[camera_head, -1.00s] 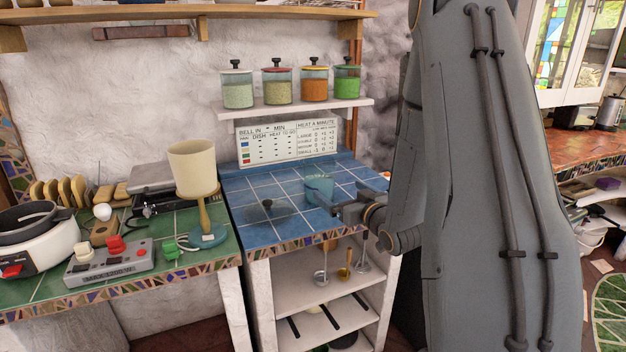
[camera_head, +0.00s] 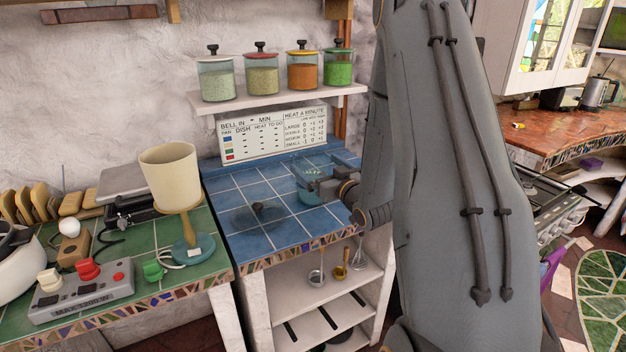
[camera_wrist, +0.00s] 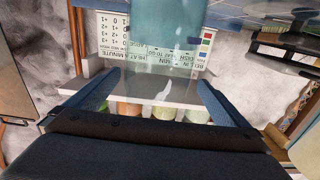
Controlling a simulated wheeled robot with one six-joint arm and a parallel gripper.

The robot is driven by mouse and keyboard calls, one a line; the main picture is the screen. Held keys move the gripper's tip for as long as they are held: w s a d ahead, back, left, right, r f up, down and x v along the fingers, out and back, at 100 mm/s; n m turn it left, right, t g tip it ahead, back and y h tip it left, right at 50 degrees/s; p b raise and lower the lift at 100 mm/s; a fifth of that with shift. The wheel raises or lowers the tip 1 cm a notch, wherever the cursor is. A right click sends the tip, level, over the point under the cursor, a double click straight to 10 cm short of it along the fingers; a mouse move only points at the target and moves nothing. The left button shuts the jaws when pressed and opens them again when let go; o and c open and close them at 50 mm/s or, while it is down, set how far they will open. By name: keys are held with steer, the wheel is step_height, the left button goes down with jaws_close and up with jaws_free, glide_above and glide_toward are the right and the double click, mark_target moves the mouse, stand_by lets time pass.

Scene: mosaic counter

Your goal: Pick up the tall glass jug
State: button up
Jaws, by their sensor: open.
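The tall glass jug is a clear bluish vessel (camera_head: 309,188) on the blue-tiled counter, near its right side. My gripper (camera_head: 322,186) reaches in from the right at the jug, its end overlapping the jug in the head view. In the wrist view, which is upside down, the jug (camera_wrist: 165,25) fills the top middle, with its lower part out of frame. My gripper (camera_wrist: 157,82) shows there with two blue fingers spread wide and nothing gripped. The jug lies ahead of the gap between them; whether it is within their reach I cannot tell.
A glass lid with a dark knob (camera_head: 258,211) lies left of the jug. A cream-shaded lamp (camera_head: 170,178) stands on the green counter. Several lidded jars sit on a white shelf (camera_head: 285,106) above a printed sign (camera_head: 262,137). Blue tiles between lid and jug are bare.

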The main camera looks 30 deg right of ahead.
mark_target(305, 155)
steer(key=shift+w+f+p, duration=0.2)
steer(key=shift+w+p, duration=0.7)
steer(key=shift+w, duration=1.35)
steer(key=shift+d, duration=0.1)
steer(key=c, duration=2)
steer(key=shift+r, duration=0.1)
steer(key=shift+c, duration=0.2)
